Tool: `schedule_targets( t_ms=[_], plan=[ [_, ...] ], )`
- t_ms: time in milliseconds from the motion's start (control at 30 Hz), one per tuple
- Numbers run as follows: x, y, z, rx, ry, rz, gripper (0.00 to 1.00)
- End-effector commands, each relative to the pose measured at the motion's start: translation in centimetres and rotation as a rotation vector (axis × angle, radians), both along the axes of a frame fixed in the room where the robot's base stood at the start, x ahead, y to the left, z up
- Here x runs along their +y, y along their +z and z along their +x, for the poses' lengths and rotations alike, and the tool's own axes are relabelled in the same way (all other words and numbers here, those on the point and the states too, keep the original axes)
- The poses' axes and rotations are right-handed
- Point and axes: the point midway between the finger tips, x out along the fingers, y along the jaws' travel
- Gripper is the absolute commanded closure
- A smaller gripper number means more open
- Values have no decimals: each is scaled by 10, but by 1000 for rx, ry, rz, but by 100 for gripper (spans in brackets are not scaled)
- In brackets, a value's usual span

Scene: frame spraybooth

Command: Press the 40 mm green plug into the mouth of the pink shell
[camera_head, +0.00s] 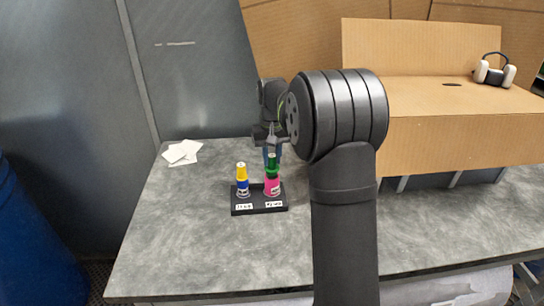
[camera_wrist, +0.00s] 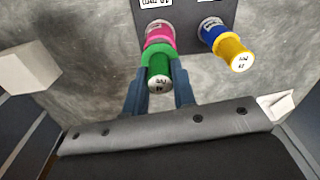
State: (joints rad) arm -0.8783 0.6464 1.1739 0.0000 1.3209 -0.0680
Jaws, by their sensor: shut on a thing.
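The green plug (camera_head: 272,163) stands upright at the mouth of the pink shell (camera_head: 272,185) on a black base (camera_head: 260,209). In the wrist view the green plug (camera_wrist: 159,68) lies between my two blue fingers, with the pink shell (camera_wrist: 159,33) directly beyond it. My gripper (camera_head: 272,152) is shut on the green plug from behind. The plug's wider green collar meets the shell's top, and I cannot tell how deep it sits. The plug's pale end carries a small printed mark.
A blue shell (camera_head: 242,188) with a yellow plug (camera_head: 241,171) stands left of the pink shell on the same base. White papers (camera_head: 182,151) lie at the back left. A cardboard box (camera_head: 450,135) with a headset (camera_head: 495,72) stands right. The front table is clear.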

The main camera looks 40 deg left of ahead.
Motion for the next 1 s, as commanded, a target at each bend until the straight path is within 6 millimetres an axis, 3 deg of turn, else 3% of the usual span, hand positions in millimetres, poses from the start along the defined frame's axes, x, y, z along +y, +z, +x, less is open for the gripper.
schedule_targets(
  t_ms=[1000],
  plan=[
    [0, -21, 0, 0, 0, 0, 99]
  ],
)
